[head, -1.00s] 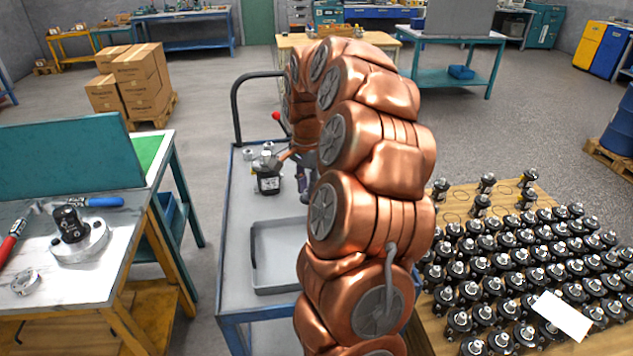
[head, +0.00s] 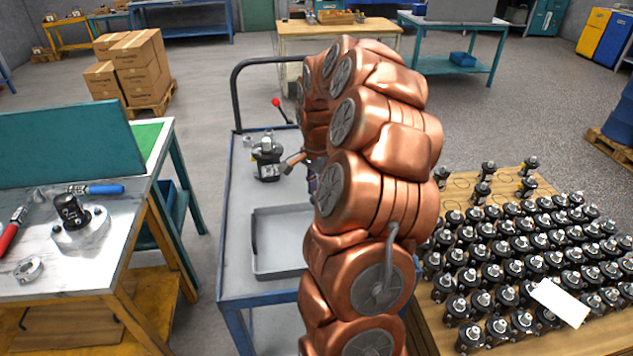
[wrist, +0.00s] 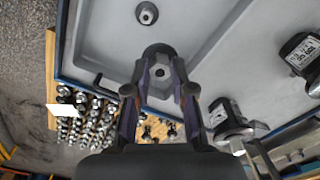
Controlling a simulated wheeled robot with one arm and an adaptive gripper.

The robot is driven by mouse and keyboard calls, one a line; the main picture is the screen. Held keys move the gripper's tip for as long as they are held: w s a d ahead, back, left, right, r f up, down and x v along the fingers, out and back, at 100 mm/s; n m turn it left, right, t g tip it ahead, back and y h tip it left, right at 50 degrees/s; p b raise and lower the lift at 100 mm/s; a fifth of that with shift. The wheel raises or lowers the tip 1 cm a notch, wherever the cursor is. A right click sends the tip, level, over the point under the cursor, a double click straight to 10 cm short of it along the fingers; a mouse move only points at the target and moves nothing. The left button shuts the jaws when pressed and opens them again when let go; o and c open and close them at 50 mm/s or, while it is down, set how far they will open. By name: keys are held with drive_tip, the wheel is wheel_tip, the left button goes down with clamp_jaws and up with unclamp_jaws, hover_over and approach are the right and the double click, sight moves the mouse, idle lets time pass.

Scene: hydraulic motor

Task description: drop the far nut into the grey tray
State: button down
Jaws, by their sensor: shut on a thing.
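Another small nut (wrist: 147,13) lies on the grey surface near the top, apart from the fingers. In the head view the grey tray (head: 280,272) sits on the blue cart, partly hidden by my copper arm. My gripper is mostly hidden behind the arm there.
A dark motor (head: 267,160) stands on the cart (head: 236,205) behind the tray; motors also show at the right of the wrist view (wrist: 305,55). A wooden table (head: 425,325) with rows of motors stands right of my arm. A workbench (head: 60,275) stands left.

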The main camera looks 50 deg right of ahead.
drive_tip(key=shift+f, duration=0.15)
drive_tip(key=c, duration=0.9)
unclamp_jaws()
wheel_tip(320, 180, up, 12)
idle(0.4)
